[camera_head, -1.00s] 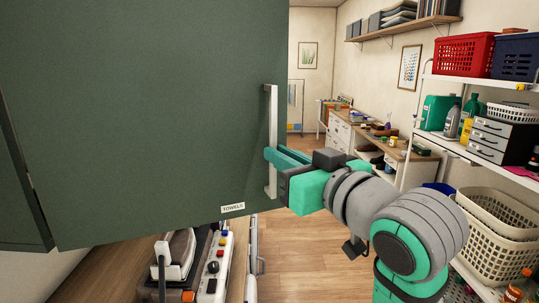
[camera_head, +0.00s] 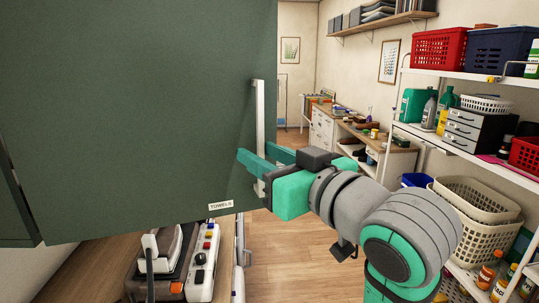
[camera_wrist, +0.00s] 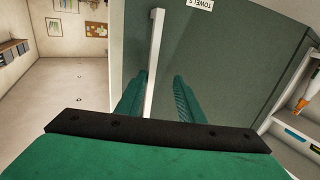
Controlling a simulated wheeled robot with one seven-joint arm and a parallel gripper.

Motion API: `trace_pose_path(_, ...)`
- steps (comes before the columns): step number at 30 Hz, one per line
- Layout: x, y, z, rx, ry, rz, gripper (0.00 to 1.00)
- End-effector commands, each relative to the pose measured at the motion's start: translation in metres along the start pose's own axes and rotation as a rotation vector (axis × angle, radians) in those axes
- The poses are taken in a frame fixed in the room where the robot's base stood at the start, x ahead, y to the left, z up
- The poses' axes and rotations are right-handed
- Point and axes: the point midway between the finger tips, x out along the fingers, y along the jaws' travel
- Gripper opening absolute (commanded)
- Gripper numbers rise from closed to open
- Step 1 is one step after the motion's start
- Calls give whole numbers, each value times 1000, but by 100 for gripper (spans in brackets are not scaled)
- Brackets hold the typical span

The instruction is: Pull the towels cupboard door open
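The towels cupboard door (camera_head: 130,110) is a large dark green panel filling the left of the head view, with a small TOWELS label (camera_head: 220,205) near its lower right corner. Its pale upright bar handle (camera_head: 259,120) is near the right edge. My gripper (camera_head: 264,157) is at the handle's lower part, with one teal finger on each side of the bar. In the wrist view the fingers (camera_wrist: 158,88) stand apart. The handle (camera_wrist: 153,60) runs between them, closer to the left finger, with a gap to the right one. Whether the left finger touches the bar is unclear.
Another green panel (camera_head: 15,205) is at the far left. An appliance with knobs (camera_head: 205,260) stands below the door. White shelving (camera_head: 470,155) with baskets and bottles lines the right. Wooden floor (camera_head: 300,250) is open between, with a workbench (camera_head: 350,135) farther back.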

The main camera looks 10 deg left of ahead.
Motion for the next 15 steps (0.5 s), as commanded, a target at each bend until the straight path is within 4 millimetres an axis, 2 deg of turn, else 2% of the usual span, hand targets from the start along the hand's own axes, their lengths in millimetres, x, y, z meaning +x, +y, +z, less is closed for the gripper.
trace_pose_path(15, -2, 3, 0, 2, 0, 6, 28)
